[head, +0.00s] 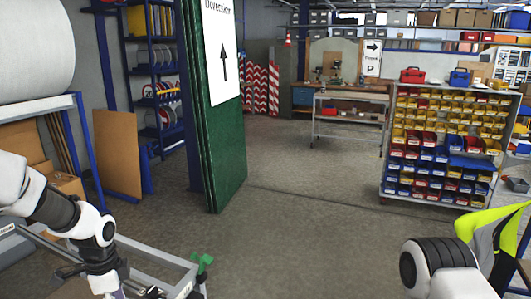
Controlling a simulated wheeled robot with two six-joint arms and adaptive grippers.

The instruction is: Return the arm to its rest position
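My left arm (80,222) comes in from the left edge, bends at an elbow-like joint and runs down to the bottom edge. Its gripper is not visible; the arm leaves the picture at the bottom. Part of my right arm (440,268) shows as a white and black link at the bottom right. Its gripper is not visible either. I see nothing held by either arm.
A metal-framed cart (165,262) stands close by my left arm. A hi-vis yellow vest (492,235) is beside my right arm. A green panel (228,160) carries a white arrow sign (222,45). A bin rack (440,200) stands right. The middle floor (300,215) is clear.

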